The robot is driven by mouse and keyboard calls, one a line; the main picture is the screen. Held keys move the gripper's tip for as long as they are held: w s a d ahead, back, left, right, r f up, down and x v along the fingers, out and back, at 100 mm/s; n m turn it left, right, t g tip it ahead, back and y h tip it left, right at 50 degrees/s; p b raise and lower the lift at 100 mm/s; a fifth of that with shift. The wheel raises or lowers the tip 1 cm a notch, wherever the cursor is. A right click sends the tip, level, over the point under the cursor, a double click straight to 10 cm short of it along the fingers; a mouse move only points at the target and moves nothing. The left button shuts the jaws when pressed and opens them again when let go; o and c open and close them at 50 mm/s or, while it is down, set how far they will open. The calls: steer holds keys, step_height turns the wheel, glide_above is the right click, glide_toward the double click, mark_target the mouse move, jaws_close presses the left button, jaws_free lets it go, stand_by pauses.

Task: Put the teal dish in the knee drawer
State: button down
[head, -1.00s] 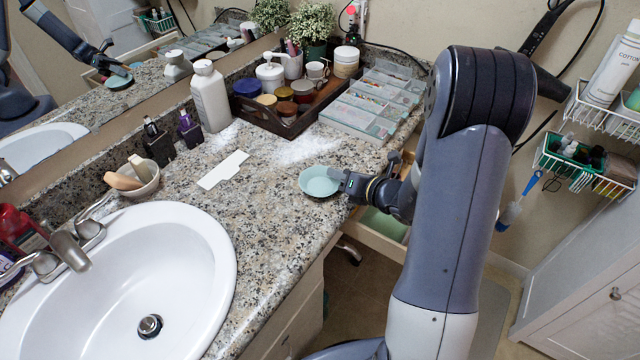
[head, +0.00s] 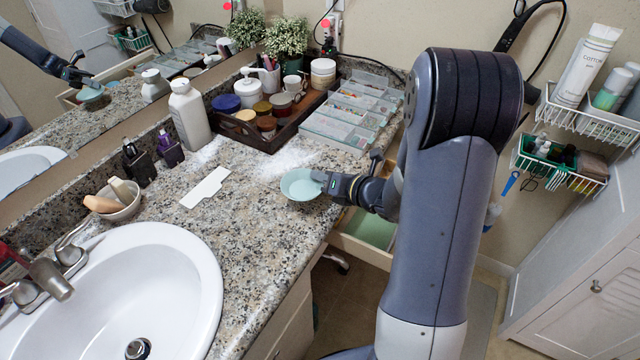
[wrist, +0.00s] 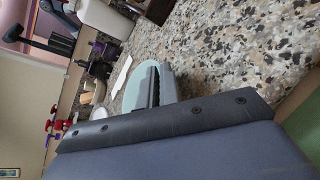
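The teal dish (head: 299,187) is a small shallow round bowl over the granite counter, right of the white card. My gripper (head: 322,180) is shut on its right rim and appears to hold it slightly above the counter; the exact gap is hard to judge. In the wrist view the dish (wrist: 134,88) shows beyond the grey fingers (wrist: 152,88), which hide part of its rim. The knee drawer (head: 372,230) is pulled open below the counter edge, behind my arm. Its inside looks pale green, and my arm hides much of it.
A dark wooden tray (head: 268,141) of jars and a clear compartment organizer (head: 350,112) stand at the back. A white card (head: 206,187) and spilled white powder (head: 287,161) lie near the dish. The sink (head: 190,262) is at front left. Wire baskets (head: 565,160) hang right.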

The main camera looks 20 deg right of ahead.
step_height(320, 180, up, 13)
steer(key=w+a+m+t+h+p, duration=0.1)
steer(key=m+h+p, duration=0.2)
steer(key=p, duration=0.8)
steer(key=shift+t, duration=0.3)
